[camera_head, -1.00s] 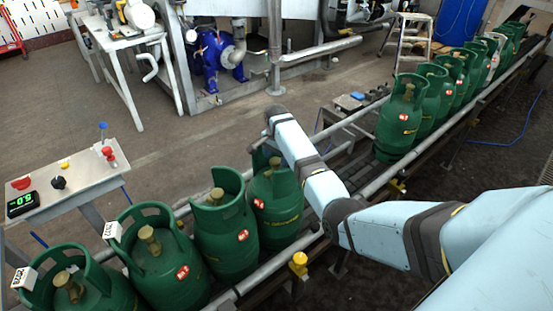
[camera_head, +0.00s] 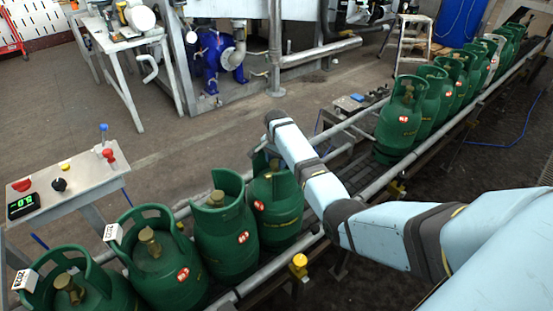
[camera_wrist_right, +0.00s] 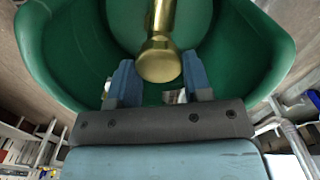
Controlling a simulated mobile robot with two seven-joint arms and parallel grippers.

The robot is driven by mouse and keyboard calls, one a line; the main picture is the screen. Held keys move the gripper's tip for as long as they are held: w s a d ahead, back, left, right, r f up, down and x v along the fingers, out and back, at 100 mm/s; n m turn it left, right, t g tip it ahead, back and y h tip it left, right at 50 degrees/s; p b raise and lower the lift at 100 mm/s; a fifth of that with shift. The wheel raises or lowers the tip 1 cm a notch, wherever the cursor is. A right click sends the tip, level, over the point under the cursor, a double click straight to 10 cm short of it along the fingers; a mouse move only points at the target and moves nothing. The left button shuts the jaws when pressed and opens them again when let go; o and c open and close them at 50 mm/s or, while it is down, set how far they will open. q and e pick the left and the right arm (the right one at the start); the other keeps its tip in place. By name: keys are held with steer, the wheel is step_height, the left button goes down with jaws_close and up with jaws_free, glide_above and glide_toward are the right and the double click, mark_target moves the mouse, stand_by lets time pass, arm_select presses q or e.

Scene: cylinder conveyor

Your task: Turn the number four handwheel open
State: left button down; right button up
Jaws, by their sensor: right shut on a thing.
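Green gas cylinders stand in a row on the conveyor in the head view. The fourth from the left, the cylinder (camera_head: 276,212), has my right arm over its collar. The right wrist view looks into a green collar (camera_wrist_right: 45,45) with a brass valve and handwheel (camera_wrist_right: 160,58) in the middle. My right gripper (camera_wrist_right: 160,68) has its two blue fingers on either side of the brass piece and is shut on it. In the head view the arm and collar hide most of this grip. My left gripper is not in view.
Left of the row is a control panel (camera_head: 80,180) with coloured knobs and a green display (camera_head: 22,205). Other cylinders (camera_head: 150,250) stand close on the left; another group (camera_head: 400,120) is up the conveyor. A rail (camera_head: 375,180) runs along the belt.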

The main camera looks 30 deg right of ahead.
steer(key=n+p, duration=0.1)
steer(key=p, duration=0.1)
steer(key=n+p, duration=0.2)
steer(key=shift+r+n, duration=0.25)
steer(key=shift+n, duration=0.05)
steer(key=n+p, duration=0.1)
steer(key=n, duration=0.1)
steer(key=shift+w+f+n+p, duration=0.1)
steer(key=shift+n+p, duration=0.3)
steer(key=n+p, duration=0.2)
steer(key=n, duration=0.3)
steer(key=shift+a, duration=0.2)
steer(key=n+p, duration=0.1)
steer(key=n, duration=0.4)
steer(key=shift+f, duration=0.1)
steer(key=n, duration=0.3)
steer(key=shift+a+p, duration=0.15)
steer(key=shift+p, duration=0.15)
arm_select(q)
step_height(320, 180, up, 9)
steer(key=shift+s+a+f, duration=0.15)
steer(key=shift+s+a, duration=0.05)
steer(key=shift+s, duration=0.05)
arm_select(e)
steer(key=shift+a+n, duration=0.1)
steer(key=shift+n, duration=2)
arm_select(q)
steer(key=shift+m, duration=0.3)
arm_select(e)
steer(key=o, duration=0.9)
